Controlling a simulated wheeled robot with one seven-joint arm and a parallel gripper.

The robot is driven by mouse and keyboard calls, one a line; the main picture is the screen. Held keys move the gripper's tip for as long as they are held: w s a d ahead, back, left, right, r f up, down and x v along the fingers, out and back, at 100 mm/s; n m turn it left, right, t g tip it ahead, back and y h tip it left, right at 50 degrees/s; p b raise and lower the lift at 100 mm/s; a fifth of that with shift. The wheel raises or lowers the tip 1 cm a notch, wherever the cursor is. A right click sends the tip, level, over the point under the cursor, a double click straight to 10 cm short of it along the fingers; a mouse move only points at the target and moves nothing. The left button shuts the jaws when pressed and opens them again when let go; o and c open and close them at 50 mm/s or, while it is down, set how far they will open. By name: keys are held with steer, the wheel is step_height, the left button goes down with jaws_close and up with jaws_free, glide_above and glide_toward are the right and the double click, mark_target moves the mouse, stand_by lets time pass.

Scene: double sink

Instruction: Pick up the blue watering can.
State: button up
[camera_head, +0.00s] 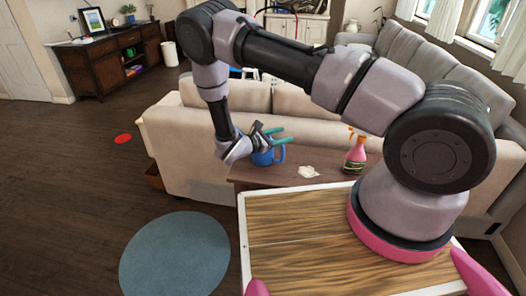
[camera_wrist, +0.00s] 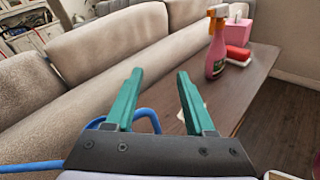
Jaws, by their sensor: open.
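The blue watering can (camera_head: 262,158) stands on the narrow brown table behind the sofa, in the head view. My gripper (camera_head: 279,136) is over it, its green fingers apart and pointing right, and it hides the can's upper part. In the wrist view the blue can (camera_wrist: 148,114) shows as a thin curved piece beside and behind the left finger, with a blue bar running off to the left edge. My gripper (camera_wrist: 158,88) is open there, with nothing clearly held between its fingers. Whether the fingers touch the can cannot be told.
On the same table (camera_head: 325,177) are a pink spray bottle (camera_head: 356,155) and a crumpled white item (camera_head: 309,172). A red item (camera_wrist: 238,54) and a pink tissue box (camera_wrist: 237,36) stand farther along. The beige sofa (camera_head: 185,150) backs the table. Open floor lies left.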

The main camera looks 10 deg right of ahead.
steer(key=a+f+n+t+y, duration=0.1)
steer(key=f+n+t, duration=0.1)
steer(key=f, duration=0.1)
steer(key=a+f+n+t+y, duration=0.1)
steer(key=f+n+t, duration=0.1)
steer(key=f+n, duration=0.1)
steer(key=s+f+n+t+y, duration=0.1)
steer(key=f+n+t, duration=0.1)
steer(key=f, duration=0.3)
steer(key=shift+a+f, duration=0.1)
steer(key=shift+a, duration=0.3)
steer(key=shift+w+d+f+n, duration=0.15)
steer(key=shift+w+d+n, duration=0.05)
steer(key=shift+w+n, duration=0.1)
steer(key=x, duration=1)
steer(key=shift+s+f, duration=0.1)
steer(key=shift+f, duration=0.1)
jaws_close()
